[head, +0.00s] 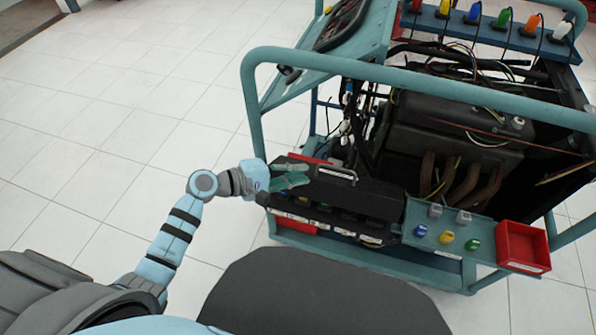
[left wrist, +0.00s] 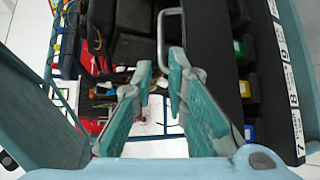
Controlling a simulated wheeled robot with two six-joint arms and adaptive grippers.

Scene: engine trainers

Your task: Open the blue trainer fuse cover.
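The fuse cover (head: 378,198) is a black lid on the near side of the blue trainer (head: 412,72), with a bent metal handle (head: 337,174) on it. It appears to lie flat, down on the box. My left gripper (head: 308,176) is at the left end of the cover, close to the handle. In the left wrist view the two teal fingers (left wrist: 162,66) are apart with nothing gripped. The handle (left wrist: 161,40) shows just beyond them, its long bar in line with the gap between the tips. I cannot tell whether the fingers touch it. My right gripper is out of view.
Coloured fuses, such as a yellow one (left wrist: 245,88), sit in slots beside the cover, with white number labels. A red tray (head: 523,248) stands at the right on the trainer's front shelf. The teal frame rail (head: 420,78) runs above the engine. The floor at left is clear.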

